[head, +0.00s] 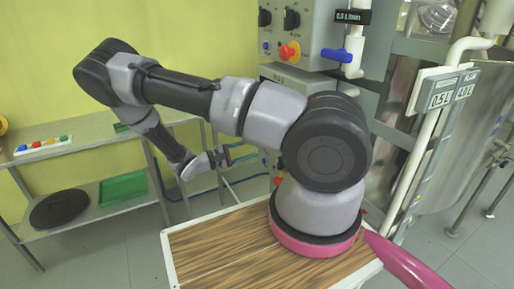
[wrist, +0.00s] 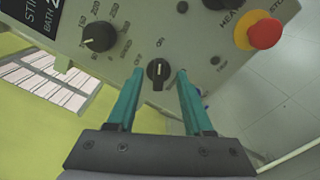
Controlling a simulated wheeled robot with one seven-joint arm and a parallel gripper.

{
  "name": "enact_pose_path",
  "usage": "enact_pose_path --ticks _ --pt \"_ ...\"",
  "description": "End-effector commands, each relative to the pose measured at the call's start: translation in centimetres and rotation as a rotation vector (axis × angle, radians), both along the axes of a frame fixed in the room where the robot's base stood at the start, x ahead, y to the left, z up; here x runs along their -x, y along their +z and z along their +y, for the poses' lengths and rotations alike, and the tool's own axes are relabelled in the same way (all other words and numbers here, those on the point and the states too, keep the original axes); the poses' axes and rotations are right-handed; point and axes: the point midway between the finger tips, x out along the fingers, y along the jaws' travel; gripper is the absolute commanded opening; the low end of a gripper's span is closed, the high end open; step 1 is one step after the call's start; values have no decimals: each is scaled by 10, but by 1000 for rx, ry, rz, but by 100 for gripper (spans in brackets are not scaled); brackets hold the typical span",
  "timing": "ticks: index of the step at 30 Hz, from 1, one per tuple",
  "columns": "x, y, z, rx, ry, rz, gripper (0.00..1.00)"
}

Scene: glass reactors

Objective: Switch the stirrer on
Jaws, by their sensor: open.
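In the wrist view, a black rotary switch (wrist: 158,72) with OFF and ON marks sits on a grey control panel (wrist: 205,50). A partly cut-off label starting "STIR" is at the panel's upper left. My gripper (wrist: 160,74) is open, with one teal finger on each side of the switch. Whether the fingers touch the panel or knob, I cannot tell. The switch's light mark looks roughly upright in this view; its exact setting is unclear.
A larger black dial (wrist: 99,36) and a red stop button on a yellow base (wrist: 264,33) share the panel. A shelf (head: 85,148) with a green tray (head: 123,188) stands left.

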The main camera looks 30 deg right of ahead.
Motion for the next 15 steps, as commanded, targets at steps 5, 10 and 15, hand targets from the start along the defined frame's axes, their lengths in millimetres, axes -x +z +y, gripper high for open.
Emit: enact_pose_path --ticks 5,10,15 --pt "0 0 38 -3 4 -2 51" --pt "1 0 60 -2 3 -1 51" --pt "2 0 68 -3 1 0 51"
